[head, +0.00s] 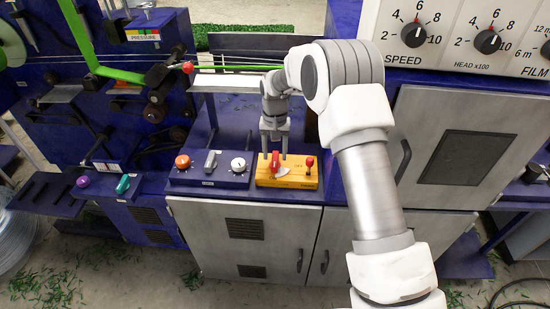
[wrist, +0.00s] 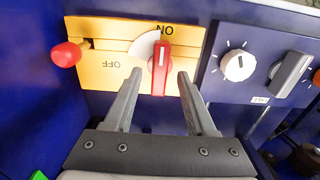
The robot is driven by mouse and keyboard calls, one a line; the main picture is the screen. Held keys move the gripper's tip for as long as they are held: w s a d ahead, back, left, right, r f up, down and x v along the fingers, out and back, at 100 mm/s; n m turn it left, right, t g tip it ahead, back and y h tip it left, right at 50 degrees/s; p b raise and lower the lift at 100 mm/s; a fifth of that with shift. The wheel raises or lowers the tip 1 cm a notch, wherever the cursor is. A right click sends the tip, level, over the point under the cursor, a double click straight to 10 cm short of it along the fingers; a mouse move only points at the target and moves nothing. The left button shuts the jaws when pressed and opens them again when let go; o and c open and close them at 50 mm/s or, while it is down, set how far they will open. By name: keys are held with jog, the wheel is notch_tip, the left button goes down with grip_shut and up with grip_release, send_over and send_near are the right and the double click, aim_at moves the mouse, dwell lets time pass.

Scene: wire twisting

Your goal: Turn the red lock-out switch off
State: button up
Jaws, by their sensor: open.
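The red lock-out switch (head: 275,161) is a red handle on a yellow plate (head: 300,178) on the blue machine top. In the wrist view the red switch (wrist: 160,68) has its white line toward the ON mark, with OFF printed on the other side of the yellow plate (wrist: 105,78). My gripper (head: 273,148) is above the plate. In the wrist view my gripper (wrist: 160,78) is open, with one finger on each side of the switch's lower part. I see gaps between the fingers and the switch; whether they touch it is hard to tell.
A red ball-tipped pin (wrist: 66,54) sticks out at the OFF end of the plate. Beside the plate, a blue panel (head: 210,184) carries an orange knob (head: 182,161), a grey lever (head: 210,160) and a white dial (head: 238,164). Grey cabinet doors (head: 246,240) are below.

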jog(key=shift+f, duration=1)
grip_shut()
